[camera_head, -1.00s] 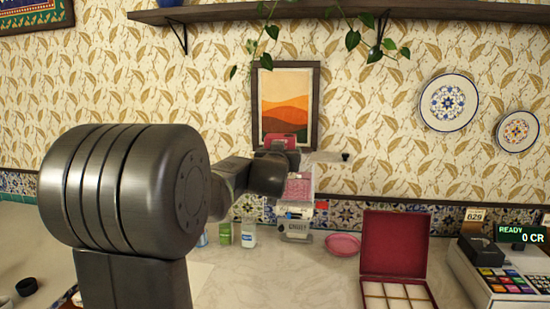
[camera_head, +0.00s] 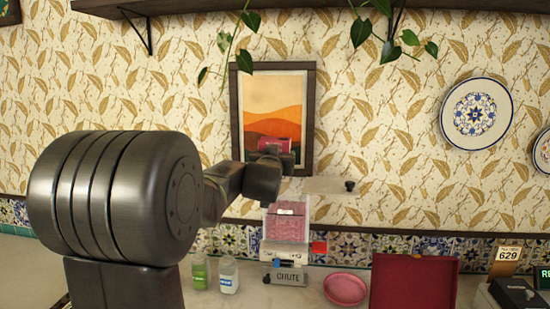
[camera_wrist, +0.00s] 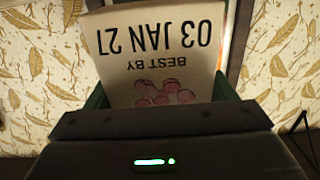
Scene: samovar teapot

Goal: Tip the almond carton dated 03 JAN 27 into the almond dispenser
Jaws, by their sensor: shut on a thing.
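My gripper (camera_head: 270,160) is shut on a carton (camera_head: 275,144), which shows pink-red in the head view, raised above the counter. In the wrist view the carton (camera_wrist: 158,60) sits between the two fingers of my gripper (camera_wrist: 160,97). Its pale face reads "BEST BY 03 JAN 27", upside down in the picture, above pink round shapes. Below the carton in the head view stands a clear-walled dispenser (camera_head: 287,224) with pink contents and a plate reading "CHUTE". Its other label is partly unreadable. A clear lid-like panel (camera_head: 328,186) with a dark knob is beside its top.
Two small jars (camera_head: 228,274) stand left of the dispenser. A card reading "629" (camera_head: 507,256) stands at far right. Leafy vines (camera_head: 384,40) hang from the shelf above.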

